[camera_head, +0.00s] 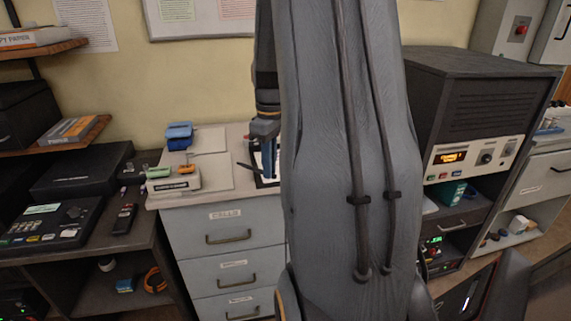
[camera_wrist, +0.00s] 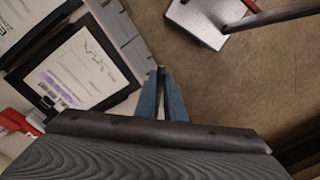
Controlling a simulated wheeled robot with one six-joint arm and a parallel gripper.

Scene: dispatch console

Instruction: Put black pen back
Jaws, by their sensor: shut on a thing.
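My gripper shows in the wrist view (camera_wrist: 162,82) with its two blue fingers close together. A thin dark piece, the black pen (camera_wrist: 161,74), is pinched between them, and only its tip end shows clearly. In the head view my gripper (camera_head: 267,136) points down over the drawer unit's top, left of my large grey arm link. A black clipboard (camera_wrist: 21,80) with a scribbled white sheet lies left of the fingers in the wrist view. My arm hides much of the clipboard in the head view.
The drawer unit (camera_head: 224,237) carries a blue device (camera_head: 179,136) and a white box (camera_head: 174,185) at its left. A black console (camera_head: 66,222) stands farther left. A dark cabinet (camera_head: 480,105) rises at right, with a teal container (camera_head: 453,191) below it.

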